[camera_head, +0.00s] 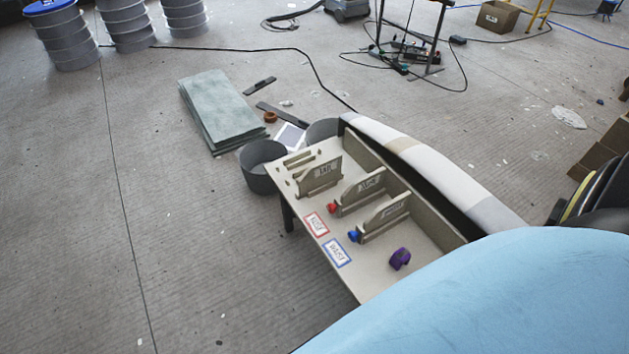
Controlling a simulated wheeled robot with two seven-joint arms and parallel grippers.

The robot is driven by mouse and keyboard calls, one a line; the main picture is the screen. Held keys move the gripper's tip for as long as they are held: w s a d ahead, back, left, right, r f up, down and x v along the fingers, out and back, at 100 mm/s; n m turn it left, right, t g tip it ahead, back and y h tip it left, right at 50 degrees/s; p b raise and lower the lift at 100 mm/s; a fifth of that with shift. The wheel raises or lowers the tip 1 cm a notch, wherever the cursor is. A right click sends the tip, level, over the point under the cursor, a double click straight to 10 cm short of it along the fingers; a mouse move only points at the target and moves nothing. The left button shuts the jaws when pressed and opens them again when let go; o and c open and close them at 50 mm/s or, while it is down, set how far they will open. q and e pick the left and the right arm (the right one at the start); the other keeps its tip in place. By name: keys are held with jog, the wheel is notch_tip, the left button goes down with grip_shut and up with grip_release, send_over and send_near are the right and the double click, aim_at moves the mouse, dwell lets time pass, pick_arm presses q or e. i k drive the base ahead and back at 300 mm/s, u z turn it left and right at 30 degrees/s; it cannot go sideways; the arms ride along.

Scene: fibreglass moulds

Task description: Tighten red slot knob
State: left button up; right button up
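A red knob (333,208) sits at the near-left end of the middle upright slotted plate (363,189) on a beige bench (313,247). A red-bordered label (316,225) lies on the bench just in front of it. A blue knob (354,236) sits at the end of the neighbouring plate (386,214), with a blue-bordered label (337,252) in front. The rear plate (320,176) shows no coloured knob. How tight the red knob is cannot be told. Neither of my grippers shows in the head view.
A purple object (400,258) lies on the bench's near part. A large light-blue curved surface (520,300) fills the lower right. A long pale mould (430,165) runs behind the bench. Grey buckets (262,167) stand beside its far-left end. The floor at left is mostly clear.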

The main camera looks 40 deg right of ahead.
aim_at(332, 207)
jog(key=i, duration=1.9)
